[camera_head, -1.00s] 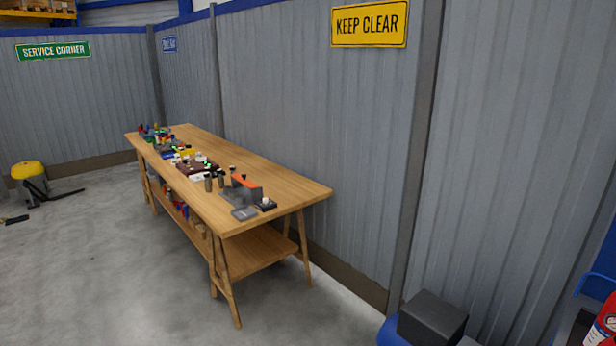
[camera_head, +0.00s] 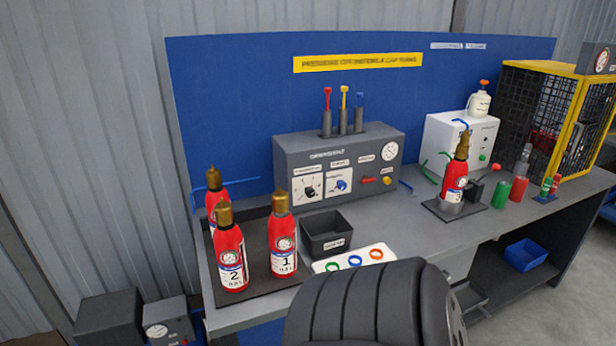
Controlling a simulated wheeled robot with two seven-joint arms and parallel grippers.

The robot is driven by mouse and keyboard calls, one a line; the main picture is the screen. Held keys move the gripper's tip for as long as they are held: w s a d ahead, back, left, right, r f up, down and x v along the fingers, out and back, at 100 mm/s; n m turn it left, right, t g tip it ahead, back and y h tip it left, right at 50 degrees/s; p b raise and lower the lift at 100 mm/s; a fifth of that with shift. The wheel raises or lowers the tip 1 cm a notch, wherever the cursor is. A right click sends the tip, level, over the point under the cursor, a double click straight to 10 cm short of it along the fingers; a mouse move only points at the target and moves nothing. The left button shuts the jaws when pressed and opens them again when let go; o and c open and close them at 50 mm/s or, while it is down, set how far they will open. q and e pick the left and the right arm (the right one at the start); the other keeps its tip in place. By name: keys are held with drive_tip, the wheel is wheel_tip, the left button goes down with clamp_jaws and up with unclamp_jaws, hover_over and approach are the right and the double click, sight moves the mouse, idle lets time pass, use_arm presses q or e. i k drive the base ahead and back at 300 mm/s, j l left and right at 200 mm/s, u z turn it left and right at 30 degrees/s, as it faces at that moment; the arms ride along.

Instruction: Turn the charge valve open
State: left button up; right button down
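A grey console (camera_head: 290,155) stands at the back of the workbench, against a blue back panel. Neither gripper shows. A dark ribbed part of my own body fills the bottom middle and hides the bench's front edge there.
Red extinguishers stand on a dark tray (camera_head: 262,288) at left. A black bin (camera_head: 326,234) and a white ring tray (camera_head: 353,257) sit before the console. Another extinguisher (camera_head: 456,172) stands in a holder at right, near a white box (camera_head: 480,140) and a yellow-framed cage (camera_head: 565,105).

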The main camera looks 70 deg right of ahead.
sight(366, 180)
drive_tip(key=z, duration=1.55)
drive_tip(key=i+l+z, duration=0.15)
drive_tip(key=z, duration=0.2)
drive_tip(key=i+l+z, duration=0.2)
drive_tip(key=z, duration=0.15)
drive_tip(key=i+l+z, duration=0.15)
drive_tip(key=z, duration=0.25)
